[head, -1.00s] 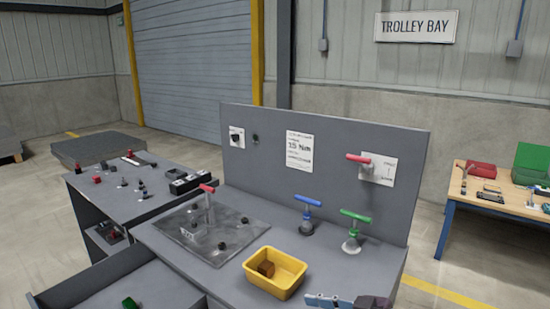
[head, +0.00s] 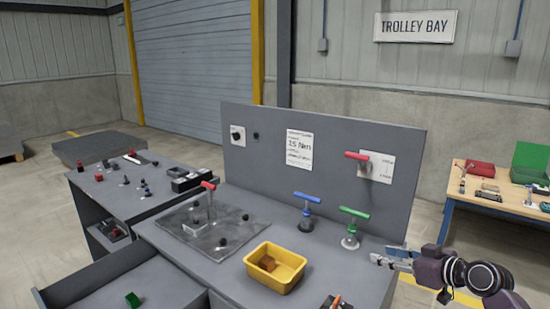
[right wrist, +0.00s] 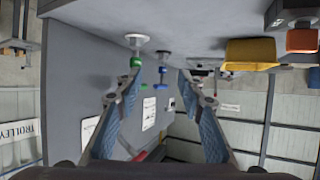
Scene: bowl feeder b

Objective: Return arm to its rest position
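My right gripper (head: 392,258) is in the air off the right end of the grey workbench (head: 225,277), with its fingers pointing left. In the right wrist view its two blue-padded fingers (right wrist: 158,85) are spread apart with nothing between them. That view is rotated, with the bench at the top. The green T-handle tool (head: 351,226) and blue T-handle tool (head: 306,210) stand upright on the bench, apart from the gripper. My left gripper is not in view.
A yellow bin (head: 290,277) holding a brown block (head: 267,264) sits at the bench front. A grey back panel (head: 260,145) carries a red T-handle (head: 358,156). A red-handled tool (head: 209,195) stands on a metal plate (head: 192,233). A wooden table (head: 470,205) stands at right.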

